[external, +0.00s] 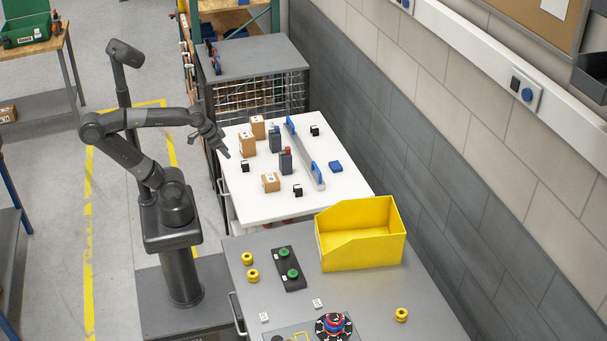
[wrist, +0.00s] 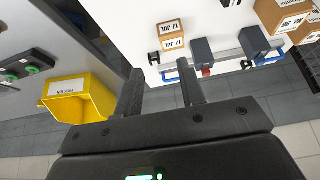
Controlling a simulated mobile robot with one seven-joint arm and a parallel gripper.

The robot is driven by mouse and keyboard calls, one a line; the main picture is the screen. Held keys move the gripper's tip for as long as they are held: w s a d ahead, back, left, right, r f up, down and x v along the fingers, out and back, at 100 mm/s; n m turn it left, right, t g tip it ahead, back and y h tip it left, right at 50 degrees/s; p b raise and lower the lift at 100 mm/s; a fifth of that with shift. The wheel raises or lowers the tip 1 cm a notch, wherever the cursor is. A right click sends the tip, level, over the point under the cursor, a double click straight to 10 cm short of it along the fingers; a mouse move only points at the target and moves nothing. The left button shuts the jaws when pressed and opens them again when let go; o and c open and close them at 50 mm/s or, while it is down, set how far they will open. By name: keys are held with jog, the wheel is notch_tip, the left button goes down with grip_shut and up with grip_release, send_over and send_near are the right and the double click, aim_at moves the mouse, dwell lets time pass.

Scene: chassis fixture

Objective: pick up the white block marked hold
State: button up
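Two small white blocks lie on the grey bench in the external view, one near the front left (external: 264,317) and one further right (external: 318,303). Each has dark marking too small to read, so I cannot tell which says hold. I cannot make out either block in the wrist view. My gripper (external: 222,145) is raised at the left side of the white table, well away from both blocks. In the wrist view my gripper (wrist: 160,68) has its two fingers spread, with nothing between them.
The grey bench (external: 350,290) bears a yellow bin (external: 355,262), a green-button box (external: 289,268), yellow knobs and a red-blue round piece (external: 333,326). The white table (external: 270,207) bears cardboard boxes (external: 247,144), dark blocks and a blue-ended bar (external: 305,155). A wall stands right.

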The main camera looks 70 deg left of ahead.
dwell(0.3)
jog(key=o, duration=0.5)
jog(key=shift+c, duration=0.2)
